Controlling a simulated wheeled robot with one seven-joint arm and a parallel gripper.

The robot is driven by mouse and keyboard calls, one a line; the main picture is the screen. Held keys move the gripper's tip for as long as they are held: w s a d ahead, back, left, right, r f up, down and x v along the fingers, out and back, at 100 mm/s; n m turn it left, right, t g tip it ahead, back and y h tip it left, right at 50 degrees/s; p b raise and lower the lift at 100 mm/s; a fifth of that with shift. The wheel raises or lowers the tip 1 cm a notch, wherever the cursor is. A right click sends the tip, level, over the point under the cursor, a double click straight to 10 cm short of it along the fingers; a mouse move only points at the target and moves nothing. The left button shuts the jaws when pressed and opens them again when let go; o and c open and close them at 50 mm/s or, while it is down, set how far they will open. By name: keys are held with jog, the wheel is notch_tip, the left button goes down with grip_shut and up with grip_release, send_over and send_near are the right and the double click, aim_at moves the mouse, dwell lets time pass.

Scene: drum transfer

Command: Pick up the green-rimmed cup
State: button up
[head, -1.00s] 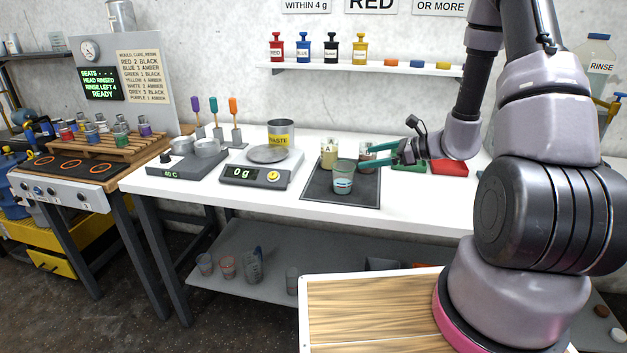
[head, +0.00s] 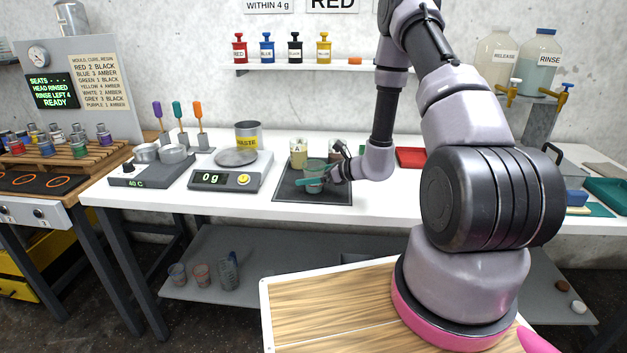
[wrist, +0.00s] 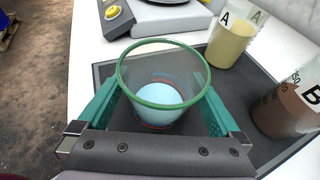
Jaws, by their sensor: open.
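The green-rimmed cup (wrist: 161,88) is clear, with pale blue liquid in it, and stands upright on the dark mat (wrist: 92,72). In the head view the cup (head: 314,170) is partly hidden by my gripper (head: 308,183). In the wrist view my gripper (wrist: 160,112) is open, with one teal finger on each side of the cup. The fingers sit below the rim. I cannot tell whether either finger touches the wall.
Cup A (wrist: 233,40) with yellowish liquid and cup B (wrist: 288,103) with brown liquid stand on the same mat, close to the right finger. A scale (head: 230,173) reading 0 g and a waste can (head: 248,136) are to the left.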

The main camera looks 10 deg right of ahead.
jog(key=shift+x, duration=1)
jog(key=c, duration=1.1)
jog(key=shift+r, duration=0.15)
